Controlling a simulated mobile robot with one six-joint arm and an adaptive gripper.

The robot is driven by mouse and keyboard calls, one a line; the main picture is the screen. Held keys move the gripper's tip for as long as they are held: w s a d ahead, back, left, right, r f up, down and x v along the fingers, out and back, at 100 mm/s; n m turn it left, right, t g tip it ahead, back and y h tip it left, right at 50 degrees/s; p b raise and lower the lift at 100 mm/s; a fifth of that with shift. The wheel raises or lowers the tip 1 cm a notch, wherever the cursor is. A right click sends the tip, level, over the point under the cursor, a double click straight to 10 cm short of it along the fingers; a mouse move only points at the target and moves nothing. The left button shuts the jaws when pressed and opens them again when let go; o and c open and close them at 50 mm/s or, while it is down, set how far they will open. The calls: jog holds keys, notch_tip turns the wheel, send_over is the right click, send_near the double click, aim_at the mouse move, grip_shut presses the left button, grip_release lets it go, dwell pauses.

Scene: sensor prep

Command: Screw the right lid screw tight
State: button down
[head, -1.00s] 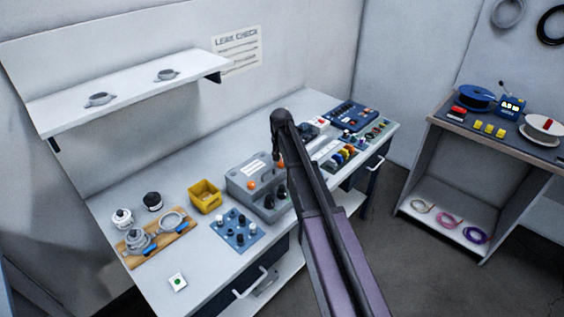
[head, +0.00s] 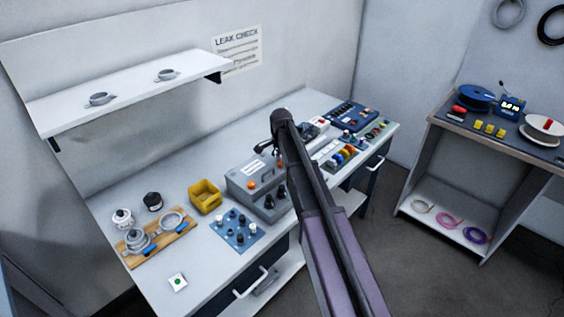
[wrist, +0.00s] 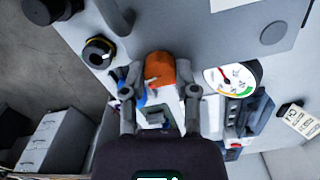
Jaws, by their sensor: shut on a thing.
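The grey box (head: 236,188) with a white label stands on the bench in the head view. One orange lid screw (head: 252,185) shows on its left part. My gripper also shows behind the box's top in the head view (head: 267,148). How deep the screw sits cannot be told.
A round gauge (wrist: 232,78) and a black fitting with a yellow ring (wrist: 98,51) lie close to my fingers. A yellow bin (head: 205,197) and a blue mat with knobs (head: 237,244) are left of and before the box.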

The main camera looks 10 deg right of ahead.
jog(key=shift+w+m, duration=0.15)
jog(key=shift+m, duration=0.65)
jog(key=shift+c, duration=1.9)
grip_release()
jog(key=shift+f, duration=0.1)
